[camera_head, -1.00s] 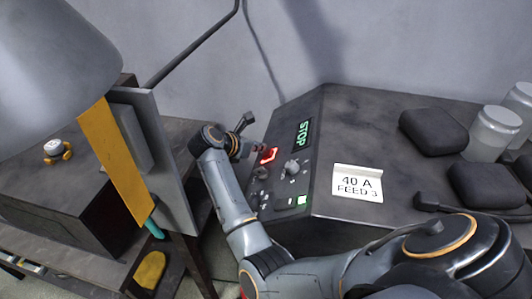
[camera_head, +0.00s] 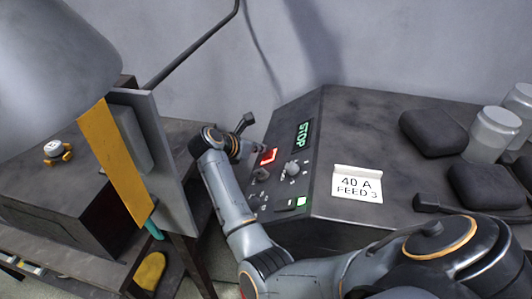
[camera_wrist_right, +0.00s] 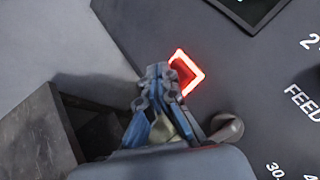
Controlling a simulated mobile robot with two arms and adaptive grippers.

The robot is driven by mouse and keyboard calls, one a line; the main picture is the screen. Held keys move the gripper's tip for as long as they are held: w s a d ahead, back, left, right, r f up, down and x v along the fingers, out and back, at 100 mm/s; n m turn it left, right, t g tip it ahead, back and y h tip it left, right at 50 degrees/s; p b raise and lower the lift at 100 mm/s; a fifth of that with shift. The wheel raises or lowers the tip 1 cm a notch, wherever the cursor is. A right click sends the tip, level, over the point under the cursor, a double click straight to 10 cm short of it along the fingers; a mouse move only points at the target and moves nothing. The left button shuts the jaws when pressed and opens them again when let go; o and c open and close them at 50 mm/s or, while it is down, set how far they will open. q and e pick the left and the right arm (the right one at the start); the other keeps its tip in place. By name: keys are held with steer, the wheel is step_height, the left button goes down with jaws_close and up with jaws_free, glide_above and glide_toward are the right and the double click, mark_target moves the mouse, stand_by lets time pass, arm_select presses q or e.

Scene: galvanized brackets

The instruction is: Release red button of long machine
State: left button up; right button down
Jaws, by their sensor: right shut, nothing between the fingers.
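The long dark machine (camera_head: 400,115) has a sloped control panel with a red button (camera_head: 268,157), whose square rim glows red. The button also shows in the right wrist view (camera_wrist_right: 187,72). A green STOP display (camera_head: 303,135) is lit above it. My right gripper (camera_head: 258,148) is shut and empty at the button. In the right wrist view its closed fingertips (camera_wrist_right: 158,72) cover the button's left part. I cannot tell whether they touch it. My left gripper is not in view.
A knob (camera_head: 291,168) and a lit green switch (camera_head: 301,201) sit near the button. A white card (camera_head: 357,184) reads 40 A FEED 3. Dark blocks and jars (camera_head: 492,135) stand at the right. A grey plate (camera_head: 172,160) stands left of my arm.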

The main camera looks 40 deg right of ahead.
steer(key=shift+f, duration=0.1)
steer(key=shift+s+d+f+b, duration=0.15)
steer(key=shift+s+f+b, duration=0.1)
steer(key=shift+b, duration=0.15)
steer(key=shift+f, duration=0.15)
stand_by(0.5)
steer(key=shift+w+r+b, duration=0.25)
steer(key=shift+r+b, duration=0.05)
steer(key=shift+r, duration=0.1)
steer(key=shift+a, duration=0.2)
steer(key=shift+r, duration=0.2)
